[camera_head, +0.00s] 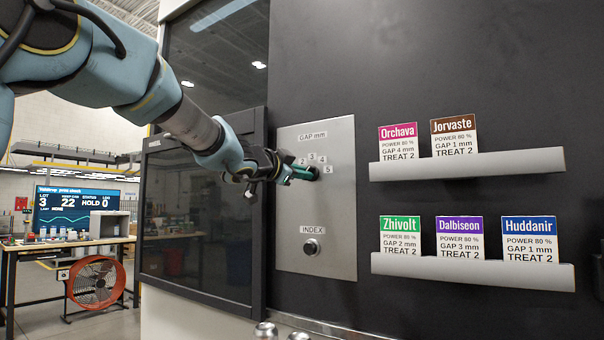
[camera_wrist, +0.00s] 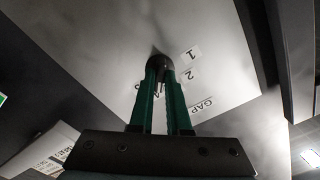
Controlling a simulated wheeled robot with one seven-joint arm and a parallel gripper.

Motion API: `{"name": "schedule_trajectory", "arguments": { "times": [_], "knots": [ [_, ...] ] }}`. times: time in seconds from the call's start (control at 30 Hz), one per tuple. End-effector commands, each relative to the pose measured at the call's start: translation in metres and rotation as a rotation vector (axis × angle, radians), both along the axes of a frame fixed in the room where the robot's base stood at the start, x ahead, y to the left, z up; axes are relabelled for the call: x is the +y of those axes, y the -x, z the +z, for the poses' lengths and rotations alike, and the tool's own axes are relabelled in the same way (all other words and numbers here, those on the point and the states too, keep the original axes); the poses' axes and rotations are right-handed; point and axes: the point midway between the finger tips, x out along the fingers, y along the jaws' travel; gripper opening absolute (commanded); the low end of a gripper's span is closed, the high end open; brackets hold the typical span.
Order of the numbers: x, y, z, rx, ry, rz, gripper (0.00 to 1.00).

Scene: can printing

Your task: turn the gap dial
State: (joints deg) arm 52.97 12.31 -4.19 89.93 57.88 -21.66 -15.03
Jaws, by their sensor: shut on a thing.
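The gap dial (camera_wrist: 160,64) is a dark round knob on a grey metal panel (camera_head: 288,240). In the head view the dial (camera_head: 314,173) sits under the label "GAP mm", with numbers around it; 2, 3, 4 and 5 can be read there. My gripper (camera_head: 296,173) reaches it from the left. In the wrist view the green fingers of my gripper (camera_wrist: 162,75) are shut on the dial, one on each side. The dial's pointer is hidden, so its setting cannot be told. The wrist view shows 1 and 2 beside the dial.
An "INDEX" knob (camera_head: 312,247) is lower on the same panel. Two grey racks, upper (camera_head: 466,166) and lower (camera_head: 472,271), hold label cards to the right. A dark glass door (camera_head: 200,220) is left of the panel. An orange fan (camera_head: 95,282) stands far left.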

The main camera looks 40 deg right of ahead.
Motion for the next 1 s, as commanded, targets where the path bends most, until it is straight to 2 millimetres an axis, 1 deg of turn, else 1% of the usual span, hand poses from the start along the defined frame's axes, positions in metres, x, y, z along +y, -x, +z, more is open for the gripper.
{"name": "schedule_trajectory", "arguments": {
  "times": [0.03,0.07,0.67,0.87,1.0],
  "knots": [
    [0.0,0.0001,-0.0001,0.0,0.0,0.0,0.02],
    [0.0,0.0001,-0.0001,0.0,0.0,0.0,0.0],
    [-0.0001,0.0004,0.0008,0.023,0.005,-0.001,0.0],
    [0.0002,-0.0002,0.0022,0.115,0.027,0.001,0.0],
    [0.0,0.0002,0.0029,0.215,0.053,0.0,0.0]
  ]
}}
